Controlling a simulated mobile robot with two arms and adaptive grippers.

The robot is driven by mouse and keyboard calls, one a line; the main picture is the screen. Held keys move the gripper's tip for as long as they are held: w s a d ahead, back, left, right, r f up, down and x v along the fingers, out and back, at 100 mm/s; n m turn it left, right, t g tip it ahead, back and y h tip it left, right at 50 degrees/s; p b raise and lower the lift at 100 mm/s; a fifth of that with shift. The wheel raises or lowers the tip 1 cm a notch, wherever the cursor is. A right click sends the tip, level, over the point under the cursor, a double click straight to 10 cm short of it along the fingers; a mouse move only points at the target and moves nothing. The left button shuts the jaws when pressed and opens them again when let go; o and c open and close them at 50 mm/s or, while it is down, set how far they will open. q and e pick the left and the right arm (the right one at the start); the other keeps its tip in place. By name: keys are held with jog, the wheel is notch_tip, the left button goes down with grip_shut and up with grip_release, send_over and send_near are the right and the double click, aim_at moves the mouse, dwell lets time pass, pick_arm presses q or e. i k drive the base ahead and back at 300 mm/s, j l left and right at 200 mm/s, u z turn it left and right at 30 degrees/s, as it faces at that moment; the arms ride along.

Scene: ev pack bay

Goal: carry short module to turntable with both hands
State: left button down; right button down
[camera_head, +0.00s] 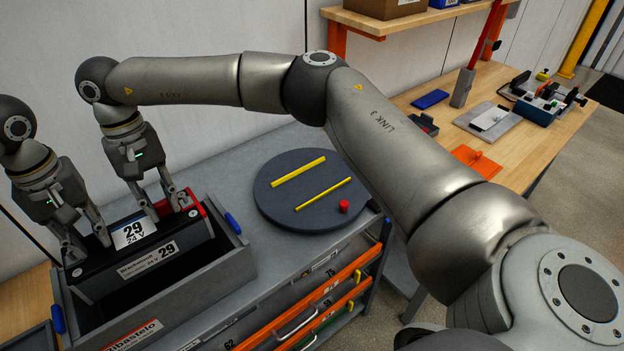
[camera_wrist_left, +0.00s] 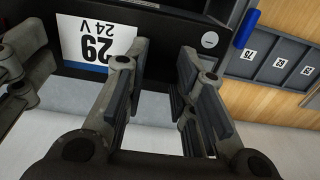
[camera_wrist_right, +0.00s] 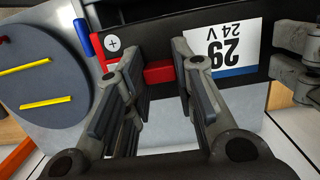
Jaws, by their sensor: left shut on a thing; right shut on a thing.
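The short module (camera_head: 197,237) is a black box labelled 29, 24 V, with a red part at its right end. It is at the grey crate (camera_head: 180,306), its upper part above the rim; I cannot tell whether it touches the bottom. My left gripper (camera_head: 88,248) is shut on its left end, and my right gripper (camera_head: 166,210) on its right end. The label also shows in the left wrist view (camera_wrist_left: 95,42) and the right wrist view (camera_wrist_right: 228,45). The turntable (camera_head: 270,203), a dark disc with two yellow strips and a red knob, is empty to the right.
The crate and turntable share a grey cart top (camera_head: 232,188), with bare surface between them. Drawers with orange fronts (camera_head: 320,299) lie below. A wooden bench (camera_head: 430,131) with tools and a fixture (camera_head: 546,101) stands at the right.

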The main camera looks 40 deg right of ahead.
aim_at(311, 182)
jog(key=l, duration=1.15)
jog(key=i+l, duration=0.15)
jog(key=l, duration=1)
